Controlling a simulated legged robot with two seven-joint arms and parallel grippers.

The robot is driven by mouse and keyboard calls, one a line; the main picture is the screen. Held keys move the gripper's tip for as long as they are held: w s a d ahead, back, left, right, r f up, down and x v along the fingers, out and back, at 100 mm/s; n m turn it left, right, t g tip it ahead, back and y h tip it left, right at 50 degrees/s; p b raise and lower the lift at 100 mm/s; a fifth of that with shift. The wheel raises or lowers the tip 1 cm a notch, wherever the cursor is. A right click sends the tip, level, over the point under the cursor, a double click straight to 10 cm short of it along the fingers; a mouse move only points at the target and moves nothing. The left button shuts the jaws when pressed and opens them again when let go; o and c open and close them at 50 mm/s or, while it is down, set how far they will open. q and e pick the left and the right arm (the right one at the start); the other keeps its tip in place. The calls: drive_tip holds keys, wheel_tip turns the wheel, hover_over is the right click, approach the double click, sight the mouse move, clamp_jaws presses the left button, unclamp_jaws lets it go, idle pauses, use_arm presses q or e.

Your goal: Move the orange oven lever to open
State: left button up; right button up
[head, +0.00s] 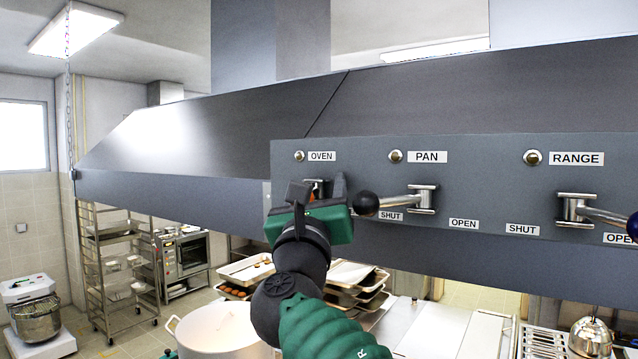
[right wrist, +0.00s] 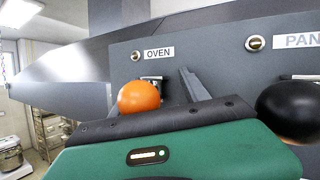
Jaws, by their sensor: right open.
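The orange oven lever shows best in the right wrist view, where its round orange knob (right wrist: 140,97) sits just past my palm, with its metal bracket (right wrist: 152,80) behind it under the OVEN label. In the head view my right gripper (head: 319,190) covers most of the lever; only part of its bracket (head: 318,184) shows between the fingers. The right gripper is open. In the right wrist view one dark finger stands right of the knob; the other finger is not clearly seen. I cannot tell whether the gripper touches the knob. My left gripper is not in view.
The PAN lever with a black knob (head: 366,203) is close to the right of my gripper. The RANGE lever (head: 590,211) is farther right, its knob blue. The panel (head: 480,180) hangs on the grey hood. A large pot (head: 215,330) and trays (head: 245,270) stand below.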

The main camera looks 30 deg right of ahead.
drive_tip(key=shift+s+a+r, duration=0.1)
drive_tip(key=shift+a+r, duration=0.05)
drive_tip(key=shift+a, duration=0.25)
drive_tip(key=shift+c, duration=0.4)
drive_tip(key=shift+a+r, duration=0.1)
drive_tip(key=shift+a, duration=0.75)
drive_tip(key=c, duration=0.5)
drive_tip(key=shift+w+a, duration=0.2)
drive_tip(key=shift+w, duration=0.05)
drive_tip(key=shift+c, duration=1.1)
drive_tip(key=shift+a, duration=0.1)
drive_tip(key=shift+c, duration=1.1)
clamp_jaws()
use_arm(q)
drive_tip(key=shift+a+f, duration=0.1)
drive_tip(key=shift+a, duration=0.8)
use_arm(e)
drive_tip(key=shift+s+d, duration=0.2)
drive_tip(key=shift+d, duration=0.2)
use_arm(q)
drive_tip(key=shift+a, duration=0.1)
